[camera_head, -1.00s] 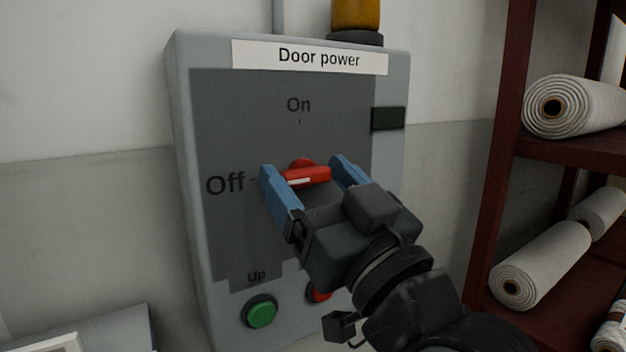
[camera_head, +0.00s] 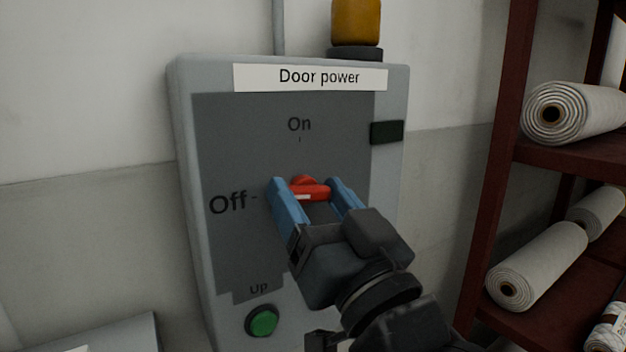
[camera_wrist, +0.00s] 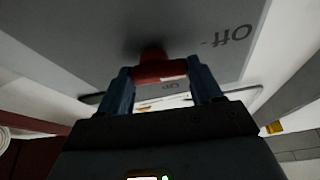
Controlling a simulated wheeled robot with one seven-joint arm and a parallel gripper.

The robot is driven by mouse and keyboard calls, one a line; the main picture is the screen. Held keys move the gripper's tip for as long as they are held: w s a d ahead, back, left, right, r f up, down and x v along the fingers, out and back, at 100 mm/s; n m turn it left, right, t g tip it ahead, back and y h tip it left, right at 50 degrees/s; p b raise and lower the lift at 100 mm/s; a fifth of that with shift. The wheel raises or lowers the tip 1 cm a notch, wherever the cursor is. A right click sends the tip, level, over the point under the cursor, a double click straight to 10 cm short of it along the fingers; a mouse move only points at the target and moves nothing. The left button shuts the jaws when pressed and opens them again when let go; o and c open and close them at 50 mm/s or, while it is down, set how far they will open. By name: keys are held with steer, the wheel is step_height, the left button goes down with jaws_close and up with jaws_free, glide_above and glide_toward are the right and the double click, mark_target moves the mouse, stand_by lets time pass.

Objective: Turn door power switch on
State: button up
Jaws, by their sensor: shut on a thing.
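The grey door power box (camera_head: 184,150) stands against the wall with a "Door power" label (camera_head: 310,77) on top. Its red switch handle (camera_head: 312,189) lies about level, its white mark on the side toward "Off"; "On" is printed above. My gripper (camera_head: 307,186) has its blue fingers at the two ends of the handle, shut on it. In the wrist view the red handle (camera_wrist: 158,69) sits between my fingers (camera_wrist: 160,78), and "Off" shows upside down. The handle's lower side is partly hidden by my gripper.
A green "Up" button (camera_head: 262,320) is below the switch. A small dark panel (camera_head: 387,132) is at the box's right. An amber lamp (camera_head: 356,24) is above. A dark red shelf (camera_head: 498,180) with wadding rolls (camera_head: 570,112) stands at the right.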

steer(key=m+h+p, duration=0.1)
steer(key=m+p, duration=0.1)
steer(key=m, duration=0.1)
steer(key=shift+r+m+t+h, duration=0.3)
steer(key=shift+t+h, duration=0.1)
steer(key=m+h, duration=0.1)
steer(key=m, duration=0.2)
steer(key=shift+f+m+h, duration=0.15)
steer(key=shift+m+h, duration=0.15)
steer(key=m+h+b, duration=0.1)
steer(key=m+b, duration=0.1)
steer(key=m, duration=0.1)
steer(key=shift+m+h, duration=0.3)
steer(key=m+h+b, duration=0.1)
steer(key=m, duration=0.2)
steer(key=shift+d+g+b, duration=0.1)
steer(key=shift+g+b, duration=0.2)
steer(key=m, duration=0.2)
steer(key=m+g+h, duration=0.1)
steer(key=m, duration=0.1)
steer(key=m+g, duration=0.1)
steer(key=shift+w+d+r+m+h, duration=0.15)
steer(key=shift+r+m+h, duration=0.1)
steer(key=shift+m+h, duration=0.15)
steer(key=o, duration=1.1)
steer(key=shift+f, duration=0.1)
